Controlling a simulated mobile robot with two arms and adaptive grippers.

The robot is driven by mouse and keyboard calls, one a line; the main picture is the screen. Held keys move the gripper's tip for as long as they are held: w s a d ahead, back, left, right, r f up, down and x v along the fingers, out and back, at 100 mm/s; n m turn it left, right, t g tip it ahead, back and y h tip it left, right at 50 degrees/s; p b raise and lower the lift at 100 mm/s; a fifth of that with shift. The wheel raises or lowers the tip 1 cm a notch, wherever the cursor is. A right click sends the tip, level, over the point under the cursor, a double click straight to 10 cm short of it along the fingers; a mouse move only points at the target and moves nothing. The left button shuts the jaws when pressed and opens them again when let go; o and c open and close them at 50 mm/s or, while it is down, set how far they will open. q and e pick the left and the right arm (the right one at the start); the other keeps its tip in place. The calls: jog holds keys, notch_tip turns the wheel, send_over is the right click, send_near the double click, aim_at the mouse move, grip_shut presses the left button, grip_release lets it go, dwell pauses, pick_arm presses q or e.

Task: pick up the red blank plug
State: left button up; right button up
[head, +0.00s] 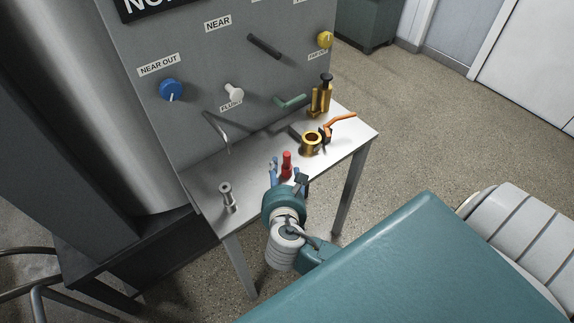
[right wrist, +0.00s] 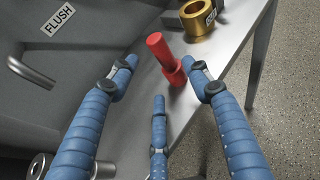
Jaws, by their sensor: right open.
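The red blank plug (head: 287,164) stands on the small metal table (head: 207,178) in front of the grey panel. My right gripper (head: 287,180) is open at the table's front edge, close to the plug. In the right wrist view the plug (right wrist: 165,60) shows ahead, between the spread blue fingers of the gripper (right wrist: 162,85). I cannot tell whether any finger touches it; none is closed on it. My left gripper is not in view.
A brass ring fitting (head: 311,144), an orange-handled valve (head: 338,124) and a brass fitting with a black top (head: 321,97) stand behind and right of the plug. A steel fitting (head: 227,198) stands left. The panel (head: 200,60) carries knobs and handles.

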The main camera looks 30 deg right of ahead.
aim_at(285, 165)
jog(key=x, duration=0.3)
jog(key=p+x, duration=0.1)
jog(key=x, duration=0.2)
jog(key=shift+s+d+r, duration=0.1)
jog(key=shift+s+d, duration=0.1)
jog(key=shift+d, duration=0.15)
jog(key=c, duration=1.2)
jog(key=shift+c, duration=0.2)
